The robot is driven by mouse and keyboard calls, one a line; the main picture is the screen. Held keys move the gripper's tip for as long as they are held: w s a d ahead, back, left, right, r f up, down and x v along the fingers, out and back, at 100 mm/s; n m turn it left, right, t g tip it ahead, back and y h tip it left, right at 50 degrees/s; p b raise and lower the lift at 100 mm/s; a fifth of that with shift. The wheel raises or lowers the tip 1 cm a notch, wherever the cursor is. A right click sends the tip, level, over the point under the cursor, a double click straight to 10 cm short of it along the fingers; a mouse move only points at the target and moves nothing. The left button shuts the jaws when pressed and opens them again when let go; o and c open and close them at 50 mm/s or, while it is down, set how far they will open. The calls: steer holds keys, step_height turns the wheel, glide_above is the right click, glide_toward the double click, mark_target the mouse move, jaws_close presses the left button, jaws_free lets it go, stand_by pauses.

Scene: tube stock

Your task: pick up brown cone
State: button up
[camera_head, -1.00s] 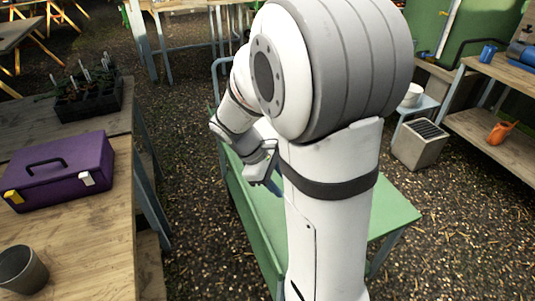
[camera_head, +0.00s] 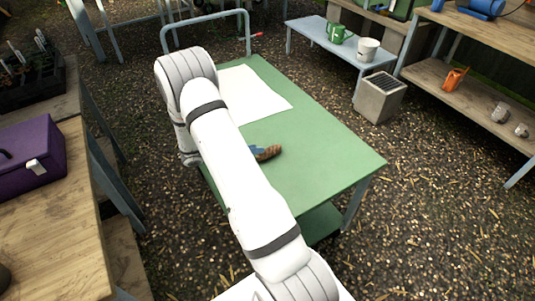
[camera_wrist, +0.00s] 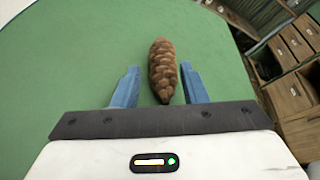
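The brown cone (camera_head: 269,153) lies on the green cart top (camera_head: 318,152), near its middle. In the wrist view the cone (camera_wrist: 162,68) points away from me, with its near end between the two blue fingers of my gripper (camera_wrist: 158,88). The fingers stand apart, with a gap on each side of the cone. In the head view my arm hides most of my gripper; a blue finger (camera_head: 255,150) shows beside the cone's left end. I cannot tell the height of the fingers above the cart top.
A white sheet (camera_head: 250,95) lies on the cart's far part, below its handle (camera_head: 205,18). A workbench with a purple toolbox (camera_head: 30,157) stands left. A grey bin (camera_head: 380,97), a bench with a green watering can (camera_head: 336,33) and a white pot (camera_head: 367,49) stand right.

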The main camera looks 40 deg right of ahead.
mark_target(268, 153)
steer(key=x, duration=0.6)
steer(key=shift+r, duration=0.15)
steer(key=shift+c, duration=0.6)
steer(key=c, duration=0.5)
